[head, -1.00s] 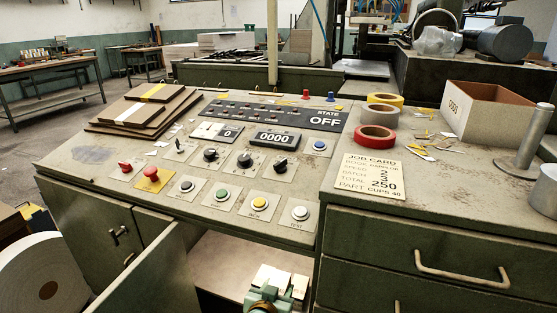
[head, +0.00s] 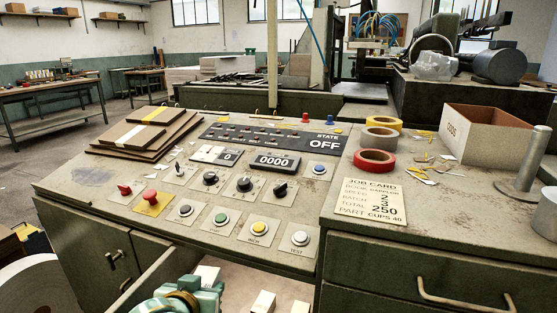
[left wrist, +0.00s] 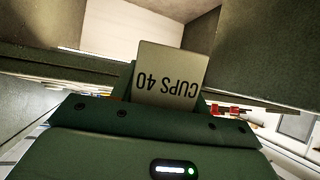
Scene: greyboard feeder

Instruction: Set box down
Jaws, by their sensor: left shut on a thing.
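A small pale box with "CUPS 40" upside down on its face (left wrist: 172,75) is held in my left gripper (head: 190,292). In the head view, what looks like its pale top (head: 207,274) shows just beyond the green gripper at the bottom edge. Two more small pale blocks, one left (head: 263,302) and one right (head: 300,307), stand inside the compartment. Whether the held box touches the compartment floor (head: 238,284) is hidden. My right gripper is not seen.
The console (head: 90,190) with buttons overhangs the compartment. Drawers (head: 420,275) close off its right side. A job card (head: 371,205) reads "PART CUPS 40".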

